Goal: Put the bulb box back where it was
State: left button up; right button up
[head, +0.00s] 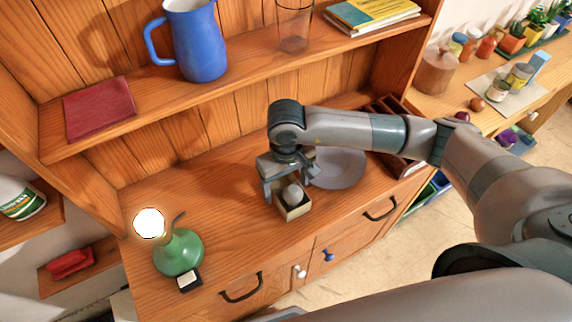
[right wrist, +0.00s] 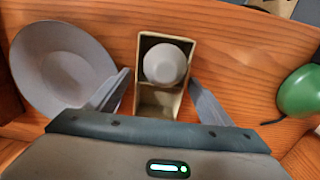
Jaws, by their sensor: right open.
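The bulb box (head: 295,212) is a small open-topped, cream-coloured box on the wooden counter of the dresser. A pale grey, round bulb (head: 292,193) sits in it. In the right wrist view the box (right wrist: 158,103) shows two compartments, with the bulb (right wrist: 165,63) in the far one and the near one empty. My right gripper (head: 288,188) is open above the box. In the right wrist view its fingers (right wrist: 159,80) stand on either side of the box, with gaps showing. My left gripper is not in view.
A grey plate (head: 342,168) lies close beside the box, partly behind my right arm. A green lamp (head: 178,253) with a glowing bulb stands at the left, a small black-and-white block (head: 189,281) before it. A blue jug (head: 198,45) stands on the shelf above. Counter between lamp and box is clear.

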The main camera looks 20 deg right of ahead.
notch_tip(320, 180, up, 12)
jog(key=b, duration=0.5)
jog(key=shift+o, duration=0.5)
jog(key=shift+f, duration=0.1)
